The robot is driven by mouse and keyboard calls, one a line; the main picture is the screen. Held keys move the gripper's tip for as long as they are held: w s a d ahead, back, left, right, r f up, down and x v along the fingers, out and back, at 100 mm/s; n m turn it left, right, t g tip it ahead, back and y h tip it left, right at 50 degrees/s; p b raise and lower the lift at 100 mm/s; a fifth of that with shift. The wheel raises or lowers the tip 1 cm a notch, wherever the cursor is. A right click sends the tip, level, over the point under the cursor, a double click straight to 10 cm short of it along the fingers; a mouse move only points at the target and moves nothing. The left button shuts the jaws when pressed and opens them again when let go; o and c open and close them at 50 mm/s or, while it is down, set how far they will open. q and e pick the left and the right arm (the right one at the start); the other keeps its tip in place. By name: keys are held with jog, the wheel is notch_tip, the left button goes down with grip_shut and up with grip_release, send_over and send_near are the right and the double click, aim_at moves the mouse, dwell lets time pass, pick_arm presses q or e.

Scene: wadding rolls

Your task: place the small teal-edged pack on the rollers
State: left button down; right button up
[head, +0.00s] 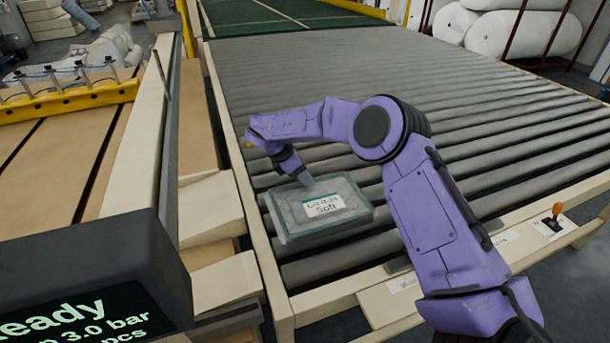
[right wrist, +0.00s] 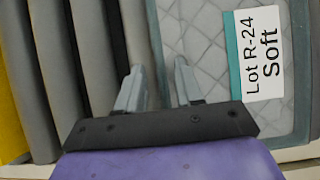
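The small teal-edged pack (head: 350,212) is a grey, clear-wrapped quilted slab with a white "Soft" label. It appears to lie flat on the rollers (head: 420,90), near their front left corner; its underside is hidden. My right gripper (head: 306,181) points down at the pack's far edge. In the right wrist view, the two fingers of my right gripper (right wrist: 158,75) are apart, one over the pack's quilted top (right wrist: 195,35), the other just outside its edge over the rollers. I cannot tell whether they touch it. My left gripper is not in view.
A cream rail (head: 255,235) borders the rollers on the left. A dark display (head: 90,290) stands front left, beside a bench with a yellow bar (head: 70,97). An orange-knobbed lever (head: 556,212) is at front right. White rolls (head: 515,33) lie behind. Rollers beyond the pack are clear.

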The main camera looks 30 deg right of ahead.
jog(key=shift+r+p, duration=0.35)
jog(key=b+v, duration=0.3)
jog(key=v, duration=0.8)
jog(key=shift+a+r, duration=0.25)
jog(key=shift+r, duration=0.05)
